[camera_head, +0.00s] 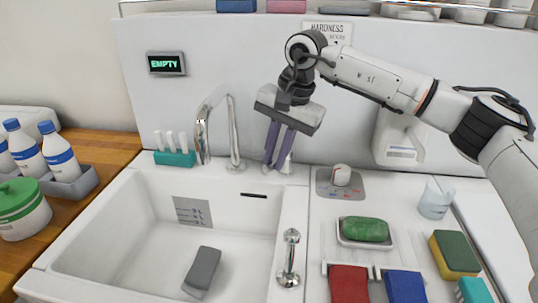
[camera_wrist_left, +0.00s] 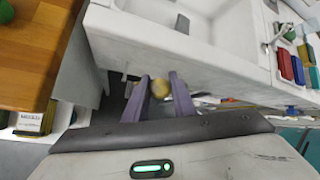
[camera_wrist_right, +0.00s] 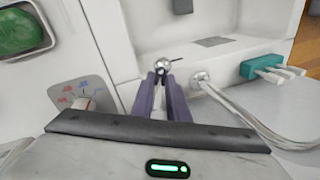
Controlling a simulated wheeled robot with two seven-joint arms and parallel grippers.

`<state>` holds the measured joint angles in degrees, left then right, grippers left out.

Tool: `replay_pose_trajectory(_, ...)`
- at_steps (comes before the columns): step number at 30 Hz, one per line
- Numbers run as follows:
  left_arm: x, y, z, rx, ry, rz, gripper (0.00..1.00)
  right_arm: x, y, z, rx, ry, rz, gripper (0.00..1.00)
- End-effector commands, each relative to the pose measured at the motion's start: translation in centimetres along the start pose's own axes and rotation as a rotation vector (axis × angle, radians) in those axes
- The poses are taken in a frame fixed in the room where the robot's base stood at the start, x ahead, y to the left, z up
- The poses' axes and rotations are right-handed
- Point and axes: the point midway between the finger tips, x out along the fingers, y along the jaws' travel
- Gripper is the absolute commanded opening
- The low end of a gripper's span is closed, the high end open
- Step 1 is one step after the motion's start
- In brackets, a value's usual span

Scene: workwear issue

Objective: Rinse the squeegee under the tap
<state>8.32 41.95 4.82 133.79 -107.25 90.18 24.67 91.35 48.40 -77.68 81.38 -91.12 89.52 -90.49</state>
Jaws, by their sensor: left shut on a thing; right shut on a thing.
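My right gripper (camera_head: 279,165) is shut at the back deck of the sink (camera_head: 115,222), right of the chrome tap (camera_head: 234,130). In the right wrist view its fingers (camera_wrist_right: 160,95) close on a pale upright fitting with a chrome ball top (camera_wrist_right: 162,63), which looks like a tap lever. My left gripper (camera_wrist_left: 160,98) shows only in the left wrist view, in front of the sink. It is shut on a tan rounded thing (camera_wrist_left: 160,88); I cannot tell whether this is the squeegee's handle. A grey block (camera_head: 202,270) lies in the basin. No water shows at the spout.
A chrome post (camera_head: 290,258) stands on the sink's right rim. A soap dish with green soap (camera_head: 365,229), a clear cup (camera_head: 436,198) and a sponge (camera_head: 454,253) are on the right. Bottles (camera_head: 60,150) stand left. A wall display (camera_head: 165,64) reads EMPTY.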

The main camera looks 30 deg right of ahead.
Motion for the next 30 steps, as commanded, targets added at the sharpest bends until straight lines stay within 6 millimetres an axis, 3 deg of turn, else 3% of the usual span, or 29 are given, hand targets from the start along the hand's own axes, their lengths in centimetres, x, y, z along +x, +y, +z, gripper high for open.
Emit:
replay_pose_trajectory(9, -0.8, -0.5, 0.6, 0.000, -0.002, -0.001, 0.06, -0.4, 1.5, -0.2, -0.193, -0.053, 0.003, 0.00)
replay_pose_trajectory(19, -0.8, -0.5, 0.6, 0.000, -0.002, -0.001, 0.06, -0.4, 1.6, -0.3, -0.218, -0.057, 0.002, 0.00)
replay_pose_trajectory(20, -0.8, -0.5, 0.6, 0.000, -0.002, -0.001, 0.06, -0.4, 1.6, -0.3, -0.217, -0.057, 0.002, 0.15)
replay_pose_trajectory(23, -0.8, -0.5, 0.6, 0.000, -0.002, -0.001, 0.06, -0.4, 1.6, -0.3, -0.217, -0.057, 0.001, 0.32)
replay_pose_trajectory(30, -0.8, -0.5, 0.6, 0.000, -0.002, -0.001, 0.06, -0.4, 1.6, -0.3, -0.217, -0.056, 0.001, 0.33)
